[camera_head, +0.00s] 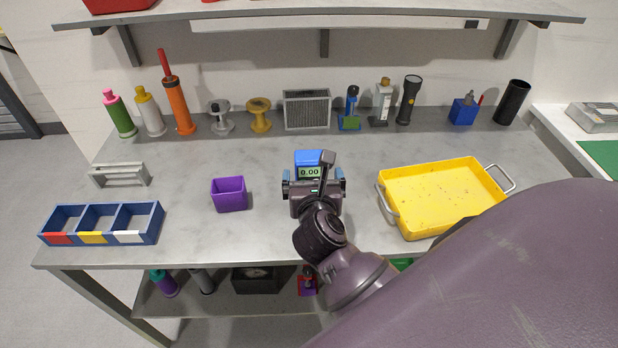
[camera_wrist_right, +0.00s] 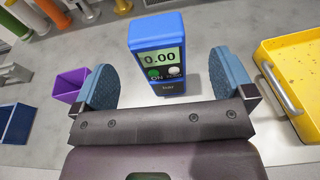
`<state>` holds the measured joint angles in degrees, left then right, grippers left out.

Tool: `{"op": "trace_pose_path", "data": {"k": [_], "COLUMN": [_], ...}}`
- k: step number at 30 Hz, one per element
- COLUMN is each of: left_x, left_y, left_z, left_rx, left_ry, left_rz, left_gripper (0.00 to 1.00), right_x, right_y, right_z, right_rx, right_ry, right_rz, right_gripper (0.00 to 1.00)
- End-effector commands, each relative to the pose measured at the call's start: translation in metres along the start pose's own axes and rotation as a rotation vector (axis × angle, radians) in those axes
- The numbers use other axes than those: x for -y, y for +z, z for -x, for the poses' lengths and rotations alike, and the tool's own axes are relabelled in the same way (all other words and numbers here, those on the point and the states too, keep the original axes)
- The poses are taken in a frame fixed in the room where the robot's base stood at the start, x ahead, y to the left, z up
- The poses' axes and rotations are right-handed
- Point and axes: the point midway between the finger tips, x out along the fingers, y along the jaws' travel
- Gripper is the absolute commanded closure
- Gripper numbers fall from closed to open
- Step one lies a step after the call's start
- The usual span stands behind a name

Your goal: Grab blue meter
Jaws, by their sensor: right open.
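The blue meter (camera_head: 309,158) stands upright on the grey table near its middle. Its display reads 0.00, and it also shows in the right wrist view (camera_wrist_right: 158,50), with a green and a white button below the display. My right gripper (camera_head: 314,178) is right in front of the meter. In the right wrist view the two blue finger pads (camera_wrist_right: 160,82) are spread apart, with the meter ahead between them and a gap on each side. The gripper holds nothing. The gripper hides the meter's lower part in the head view. My left gripper is not in view.
A purple box (camera_head: 229,194) stands left of the meter, and a yellow tray (camera_head: 440,196) with metal handles lies to the right. A blue three-part bin (camera_head: 101,223) is at the front left. Several bottles, spools, a grey mesh box (camera_head: 307,109) and a flashlight (camera_head: 409,98) line the back.

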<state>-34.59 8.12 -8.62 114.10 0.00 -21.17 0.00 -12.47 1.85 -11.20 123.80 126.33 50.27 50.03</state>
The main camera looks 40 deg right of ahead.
Motion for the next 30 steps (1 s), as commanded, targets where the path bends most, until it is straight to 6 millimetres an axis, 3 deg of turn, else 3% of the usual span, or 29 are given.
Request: {"op": "trace_pose_path", "data": {"k": [10,19,29,30], "left_x": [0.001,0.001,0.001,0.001], "left_y": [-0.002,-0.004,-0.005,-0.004], "left_z": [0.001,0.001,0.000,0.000], "left_rx": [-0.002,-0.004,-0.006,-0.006], "left_ry": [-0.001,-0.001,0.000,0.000], "left_rz": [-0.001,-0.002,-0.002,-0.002], "left_gripper": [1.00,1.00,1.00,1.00], "right_x": [-0.001,-0.004,-0.004,-0.004], "right_y": [0.000,-0.002,-0.003,-0.003], "right_z": [-0.027,-0.065,-0.070,-0.070], "right_rx": [0.002,0.002,0.000,0.001], "right_ry": [-0.001,-0.001,-0.001,-0.001], "right_rz": [0.002,0.003,0.001,0.001], "right_gripper": [0.00,0.00,0.00,0.06]}}
